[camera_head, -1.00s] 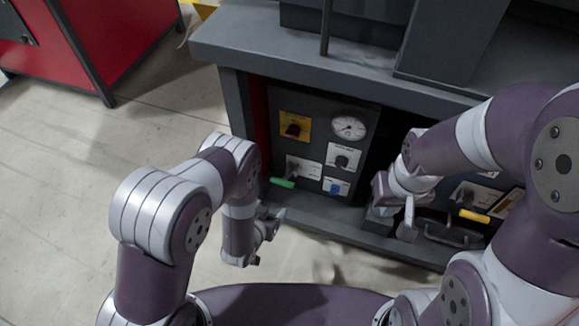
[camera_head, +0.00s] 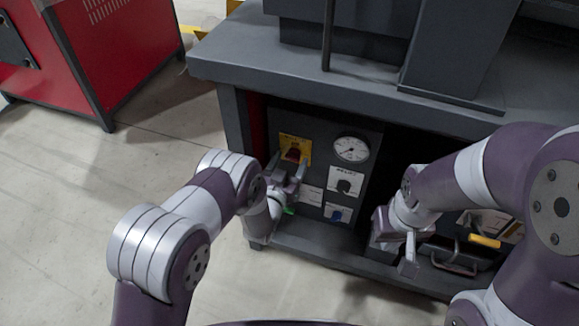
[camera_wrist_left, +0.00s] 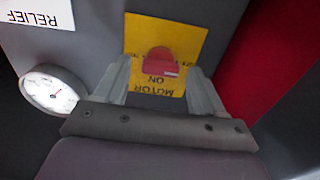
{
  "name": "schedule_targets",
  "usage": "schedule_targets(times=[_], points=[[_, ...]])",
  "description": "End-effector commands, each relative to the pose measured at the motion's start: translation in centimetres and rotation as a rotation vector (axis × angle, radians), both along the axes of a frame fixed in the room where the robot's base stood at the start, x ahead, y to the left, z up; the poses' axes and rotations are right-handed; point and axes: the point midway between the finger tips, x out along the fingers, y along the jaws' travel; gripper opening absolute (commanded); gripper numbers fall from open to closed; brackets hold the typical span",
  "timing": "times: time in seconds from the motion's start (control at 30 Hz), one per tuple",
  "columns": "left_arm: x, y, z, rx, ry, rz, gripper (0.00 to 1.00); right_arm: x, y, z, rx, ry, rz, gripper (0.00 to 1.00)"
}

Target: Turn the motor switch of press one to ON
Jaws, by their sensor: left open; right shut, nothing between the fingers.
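The motor switch is a red knob (camera_head: 293,154) on a yellow plate (camera_head: 290,142) at the upper left of the press's dark control panel. In the left wrist view the red knob (camera_wrist_left: 161,62) sits between my open fingers, and the yellow plate (camera_wrist_left: 180,38) reads "MOTOR" and "ON", upside down. My left gripper (camera_head: 287,172) is open in front of the panel; it shows close up in the left wrist view (camera_wrist_left: 163,80). Whether the fingers touch the knob, I cannot tell. My right gripper (camera_head: 396,243) is shut and empty, in front of the press to the right.
A round gauge (camera_head: 351,149) and a white "RELIEF" plate (camera_head: 346,183) with a black knob are right of the switch. The press's thick tabletop (camera_head: 235,62) overhangs the panel. A red cabinet (camera_head: 100,50) stands far left, with clear floor between.

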Motion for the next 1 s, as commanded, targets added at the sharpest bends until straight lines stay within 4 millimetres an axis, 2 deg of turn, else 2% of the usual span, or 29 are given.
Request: schedule_targets(times=[0.23, 0.4, 0.77, 1.0], points=[[0.11, -0.04, 0.05, 0.0, 0.001, 0.0, 0.7, 0.01, 0.0, 0.02, 0.0, 0.0, 0.0, 0.0], [0.1, -0.03, 0.04, 0.0, 0.001, 0.0, 0.14, 0.01, 0.0, 0.02, 0.0, 0.0, 0.0, 0.0], [0.07, -0.04, 0.07, 0.04, -0.012, 0.0, 0.14, 0.01, 0.0, 0.21, 0.0, 0.0, 0.0, 0.0], [0.03, -0.08, 0.09, 0.181, -0.057, 0.0, 0.14, 0.01, 0.0, 0.75, 0.0, 0.0, 0.0, 0.0]])
